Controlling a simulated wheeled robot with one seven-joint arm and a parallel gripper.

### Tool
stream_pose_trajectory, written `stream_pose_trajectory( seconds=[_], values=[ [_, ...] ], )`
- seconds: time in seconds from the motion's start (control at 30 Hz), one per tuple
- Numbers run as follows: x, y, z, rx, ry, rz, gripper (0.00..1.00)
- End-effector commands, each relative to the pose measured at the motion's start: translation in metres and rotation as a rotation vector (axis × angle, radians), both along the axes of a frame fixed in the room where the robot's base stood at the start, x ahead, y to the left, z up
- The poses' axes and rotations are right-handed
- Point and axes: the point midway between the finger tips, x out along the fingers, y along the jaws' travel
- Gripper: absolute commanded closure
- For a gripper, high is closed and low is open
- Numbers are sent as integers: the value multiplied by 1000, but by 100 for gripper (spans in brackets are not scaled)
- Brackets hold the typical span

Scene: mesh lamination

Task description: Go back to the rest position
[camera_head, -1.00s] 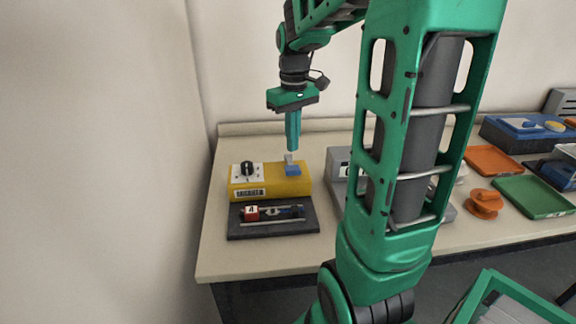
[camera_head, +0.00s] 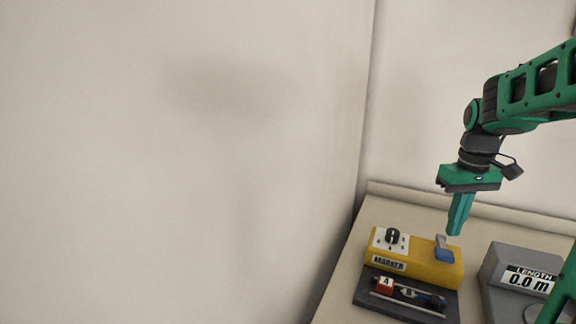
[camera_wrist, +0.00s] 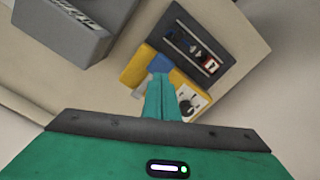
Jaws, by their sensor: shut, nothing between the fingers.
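My gripper (camera_head: 457,229) is shut and empty, pointing down above the back right part of the yellow marker box (camera_head: 421,258). Its fingertips are close to the grey lever on the blue block (camera_head: 444,254); whether they touch it I cannot tell. In the wrist view my closed fingers (camera_wrist: 160,80) cover part of the yellow box (camera_wrist: 137,66). No rest position is marked in view.
A dark tray (camera_head: 366,297) with small lettered blocks lies in front of the yellow box. A grey length display unit (camera_head: 495,268) stands to the right on the table (camera_head: 343,290). A bare wall (camera_head: 180,150) fills the left.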

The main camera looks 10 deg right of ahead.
Motion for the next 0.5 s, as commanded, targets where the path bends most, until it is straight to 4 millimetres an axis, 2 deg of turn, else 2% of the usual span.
stream_pose_trajectory(
  seconds=[0.17,0.5],
  values=[
    [-39,13,0,-6,-1,-86,100],
    [-153,46,-25,-3,1,-357,100]
  ],
)
